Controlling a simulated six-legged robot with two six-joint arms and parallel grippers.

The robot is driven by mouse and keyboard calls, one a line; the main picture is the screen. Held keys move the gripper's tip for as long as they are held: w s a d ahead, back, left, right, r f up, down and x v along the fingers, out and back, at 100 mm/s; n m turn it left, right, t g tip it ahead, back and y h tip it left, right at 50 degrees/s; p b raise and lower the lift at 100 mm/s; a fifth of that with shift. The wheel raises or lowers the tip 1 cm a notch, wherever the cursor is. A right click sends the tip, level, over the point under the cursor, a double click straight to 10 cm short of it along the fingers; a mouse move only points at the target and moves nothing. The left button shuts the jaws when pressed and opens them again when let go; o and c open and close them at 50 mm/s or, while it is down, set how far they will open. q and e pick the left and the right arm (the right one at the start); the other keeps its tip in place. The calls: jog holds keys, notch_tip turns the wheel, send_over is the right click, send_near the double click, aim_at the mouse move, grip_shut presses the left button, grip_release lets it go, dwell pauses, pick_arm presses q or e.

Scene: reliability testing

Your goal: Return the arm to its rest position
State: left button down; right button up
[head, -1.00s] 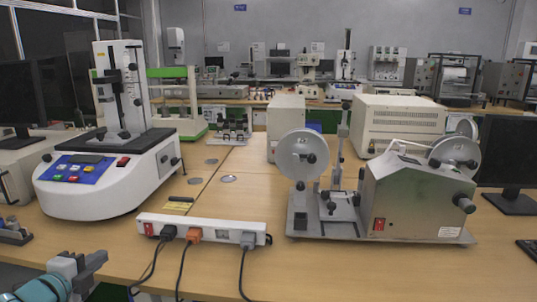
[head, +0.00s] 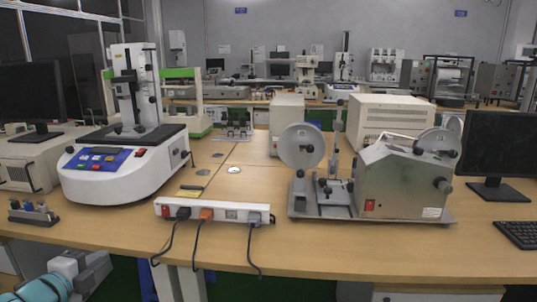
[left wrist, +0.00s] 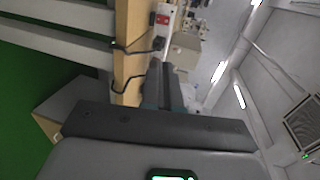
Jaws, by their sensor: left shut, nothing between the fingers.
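My left gripper (head: 97,270) is at the bottom left of the head view, in front of and below the table's front edge. It is shut and empty. In the left wrist view its closed dark fingers (left wrist: 163,85) point up the picture, with nothing between them. The fingers look apart from the table edge behind them. My right gripper does not show in either view.
The wooden table (head: 350,255) carries a white power strip (head: 215,211) near its front edge, with cords hanging down. A white tester (head: 125,170) stands left, a metal machine with discs (head: 400,180) right. Monitors (head: 505,150) stand at both sides.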

pick_arm(q)
jog(key=s+d+f+n+g+h, duration=0.1)
jog(key=d+f+n+g+h, duration=0.15)
jog(key=d+f, duration=0.85)
jog(key=s+d+f+n+g+h, duration=0.15)
jog(key=d+f+g, duration=0.25)
jog(key=d+f, duration=0.65)
jog(key=s+d+f+n+g, duration=0.2)
jog(key=s+d+f+n, duration=0.1)
jog(key=s+f, duration=0.45)
jog(key=s+d+f+n+g, duration=0.3)
jog(key=s+f, duration=0.3)
jog(key=f, duration=0.2)
jog(key=s+f+n+g+y, duration=0.1)
jog(key=s+f+n+g, duration=0.25)
jog(key=s+n, duration=0.8)
notch_tip(320, 180, up, 20)
jog(key=s+p, duration=0.1)
jog(key=p, duration=1.8)
jog(key=shift+d+p, duration=0.2)
jog(key=shift+p, duration=0.15)
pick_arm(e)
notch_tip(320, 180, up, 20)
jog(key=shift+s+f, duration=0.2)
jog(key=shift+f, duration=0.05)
